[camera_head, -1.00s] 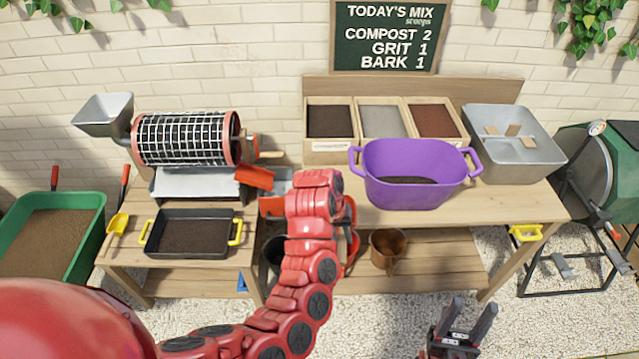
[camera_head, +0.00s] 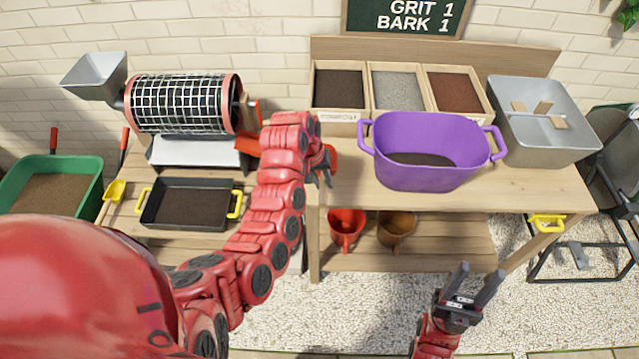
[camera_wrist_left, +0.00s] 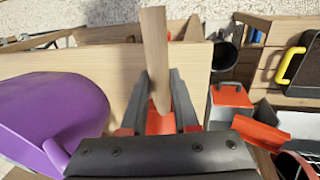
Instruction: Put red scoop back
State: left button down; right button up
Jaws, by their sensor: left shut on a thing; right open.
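My left gripper (camera_head: 322,172) is shut on a red thing, apparently the red scoop, at the left end of the right bench. In the left wrist view, a red part (camera_wrist_left: 160,123) shows between the fingers, with a pale wooden piece (camera_wrist_left: 155,55) above it; I cannot tell whether the two are joined. Most of the held thing is hidden by my arm and fingers. My right gripper (camera_head: 470,288) is open and empty over the gravel, in front of the right bench.
A purple tub (camera_head: 430,150) stands right of my left gripper. Three material bins (camera_head: 395,92) and a grey tray (camera_head: 545,125) are behind. A drum sieve (camera_head: 185,105) and black tray (camera_head: 188,205) are on the left bench.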

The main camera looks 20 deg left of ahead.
aim_at(319, 175)
pick_arm(q)
jog(key=shift+w+a+r, duration=0.15)
jog(key=shift+w+a, duration=0.45)
jog(key=shift+a, duration=0.05)
jog(key=shift+w+a+f+p, duration=0.25)
jog(key=shift+w+p, duration=0.05)
jog(key=shift+w, duration=0.15)
jog(key=shift+w+a, duration=0.1)
jog(key=shift+f+p, duration=0.4)
jog(key=shift+p, duration=0.15)
jog(key=shift+f, duration=0.5)
jog(key=shift+f+p, duration=0.35)
jog(key=shift+f, duration=0.5)
